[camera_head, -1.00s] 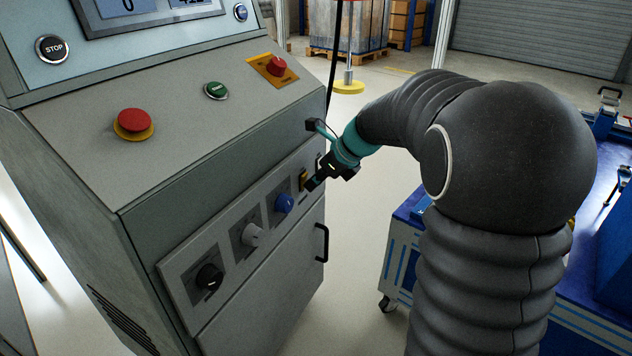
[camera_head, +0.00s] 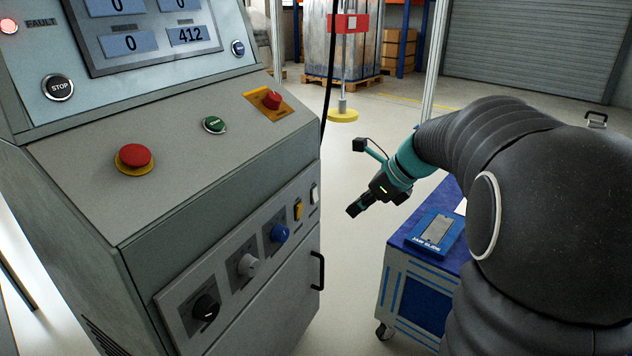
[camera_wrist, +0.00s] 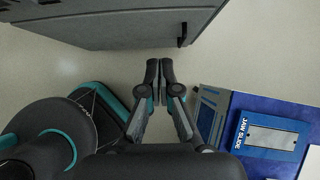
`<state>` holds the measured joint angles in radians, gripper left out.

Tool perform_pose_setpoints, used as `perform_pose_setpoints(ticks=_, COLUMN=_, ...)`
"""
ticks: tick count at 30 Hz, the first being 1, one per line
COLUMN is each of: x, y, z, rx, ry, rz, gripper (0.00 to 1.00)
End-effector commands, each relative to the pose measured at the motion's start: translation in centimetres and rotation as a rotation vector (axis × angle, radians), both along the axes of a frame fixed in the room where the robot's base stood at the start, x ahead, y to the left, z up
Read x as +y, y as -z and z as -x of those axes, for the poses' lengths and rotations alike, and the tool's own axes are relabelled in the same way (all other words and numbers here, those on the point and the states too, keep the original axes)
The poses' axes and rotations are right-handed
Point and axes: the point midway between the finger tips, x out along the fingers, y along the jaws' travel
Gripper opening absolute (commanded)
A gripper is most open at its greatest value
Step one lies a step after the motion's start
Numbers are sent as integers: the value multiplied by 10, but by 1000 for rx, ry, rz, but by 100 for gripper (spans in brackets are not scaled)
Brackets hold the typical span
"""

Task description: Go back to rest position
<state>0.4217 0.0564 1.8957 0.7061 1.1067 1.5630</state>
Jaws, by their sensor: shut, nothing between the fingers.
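My gripper (camera_head: 354,210) hangs in the air between the control cabinet and the blue cart, apart from both. Its fingers are shut and empty. In the wrist view the two fingertips of my gripper (camera_wrist: 159,68) meet, with pale floor behind them. My arm is bent, coming in from the right of the head view.
The grey control cabinet (camera_head: 190,150) fills the left, with knobs, switches and a black door handle (camera_head: 318,270). On the right stands a blue cart (camera_head: 412,290) with a blue "JAW SLIDE" tray (camera_head: 415,241). A yellow-based post (camera_head: 343,115) stands behind. Floor between is clear.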

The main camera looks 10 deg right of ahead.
Motion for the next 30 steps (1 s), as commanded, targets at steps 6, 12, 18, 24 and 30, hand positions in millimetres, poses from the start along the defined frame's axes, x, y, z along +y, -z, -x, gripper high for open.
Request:
perform_pose_setpoints(ticks=6, x=-2, y=1, z=-1, rx=-67, ry=-109, rz=64, gripper=0)
perform_pose_setpoints(ticks=12, x=-14, y=34, z=21, rx=-163, ry=-452, rz=288, gripper=0)
perform_pose_setpoints(ticks=18, x=-9, y=48, z=75, rx=-262, ry=-918, rz=557, gripper=0)
perform_pose_setpoints(ticks=24, x=12, y=45, z=138, rx=-360, ry=-1428, rz=812, gripper=0)
perform_pose_setpoints(ticks=30, x=31, y=38, z=189, rx=-427, ry=-1791, rz=1005, gripper=0)
